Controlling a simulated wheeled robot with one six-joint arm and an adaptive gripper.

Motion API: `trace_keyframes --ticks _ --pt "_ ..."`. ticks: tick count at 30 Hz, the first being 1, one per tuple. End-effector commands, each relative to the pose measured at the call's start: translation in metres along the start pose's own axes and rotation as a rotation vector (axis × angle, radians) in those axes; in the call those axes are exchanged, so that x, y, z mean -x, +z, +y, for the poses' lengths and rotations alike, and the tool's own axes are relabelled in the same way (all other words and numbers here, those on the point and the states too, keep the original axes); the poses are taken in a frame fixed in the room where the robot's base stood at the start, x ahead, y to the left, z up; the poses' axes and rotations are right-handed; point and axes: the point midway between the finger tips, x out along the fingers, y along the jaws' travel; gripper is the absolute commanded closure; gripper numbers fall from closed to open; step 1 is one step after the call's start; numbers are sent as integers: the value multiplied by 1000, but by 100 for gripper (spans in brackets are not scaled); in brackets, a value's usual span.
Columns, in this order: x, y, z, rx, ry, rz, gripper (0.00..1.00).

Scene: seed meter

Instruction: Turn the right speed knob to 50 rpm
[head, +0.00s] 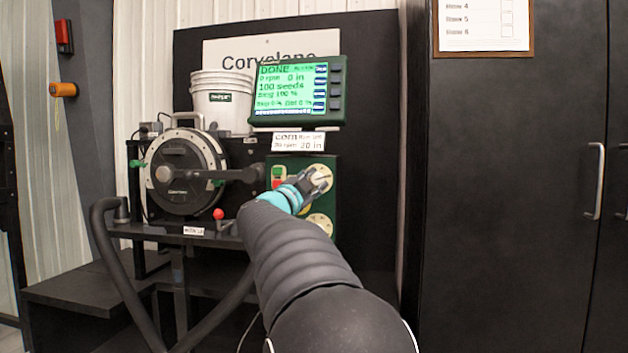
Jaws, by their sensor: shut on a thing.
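A dark green control box (331,202) stands right of the round seed meter (183,172). On it are two cream dials, an upper dial (326,172) and a lower dial (320,224). My gripper (319,181) is at the upper dial, shut on its knob, which the fingers mostly hide. The dial marks are too small to read. The green monitor (297,91) above shows "DONE", "0 rpm", "0 in" and "100 seeds".
A card (298,143) below the monitor reads "corn" and "20 in". A red button (277,171) and a green one sit left of the upper dial. A red-knobbed lever (218,214) stands left of my arm. A dark cabinet (500,200) fills the right.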

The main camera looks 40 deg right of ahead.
Motion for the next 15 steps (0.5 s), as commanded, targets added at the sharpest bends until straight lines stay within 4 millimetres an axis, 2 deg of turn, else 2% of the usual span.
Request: trace_keyframes --ticks 11,12,14,15 --pt "0 0 0 -3 0 0 100" --pt "0 0 0 -3 0 0 59" --pt "0 0 0 -3 0 0 44" --pt "0 0 0 -2 0 0 42"
